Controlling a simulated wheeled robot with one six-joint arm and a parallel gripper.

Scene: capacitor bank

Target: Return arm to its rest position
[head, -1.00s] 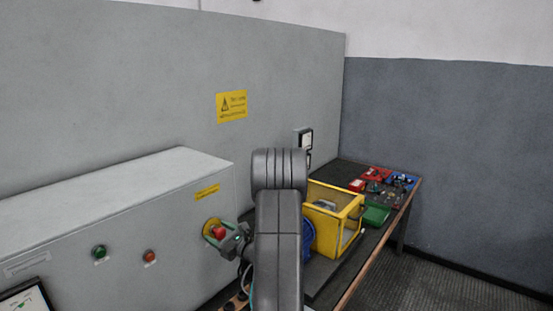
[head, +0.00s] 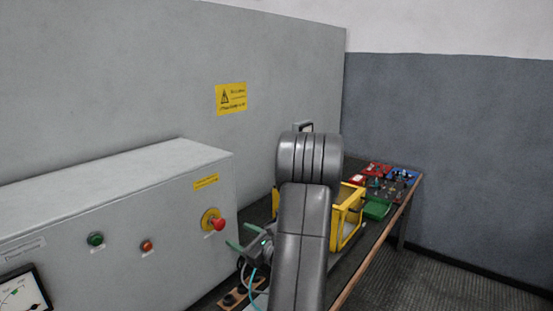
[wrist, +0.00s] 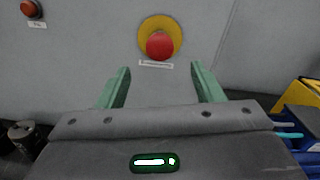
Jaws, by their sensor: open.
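My gripper (wrist: 162,88) is open and empty in the wrist view, its two green fingers apart. The red mushroom button (wrist: 160,46) on its yellow disc is ahead of the fingers, on the grey panel. In the head view my gripper (head: 246,243) is below and right of the red button (head: 217,224), with a clear gap between them. My dark grey arm rises in the middle of the head view and hides part of the bench.
A grey cabinet (head: 110,205) with a green button (head: 95,239) and a smaller red button (head: 146,246) stands at left. A yellow-framed box (head: 347,222) is partly behind my arm. A green bin (head: 377,208) and red bins stand farther along the bench.

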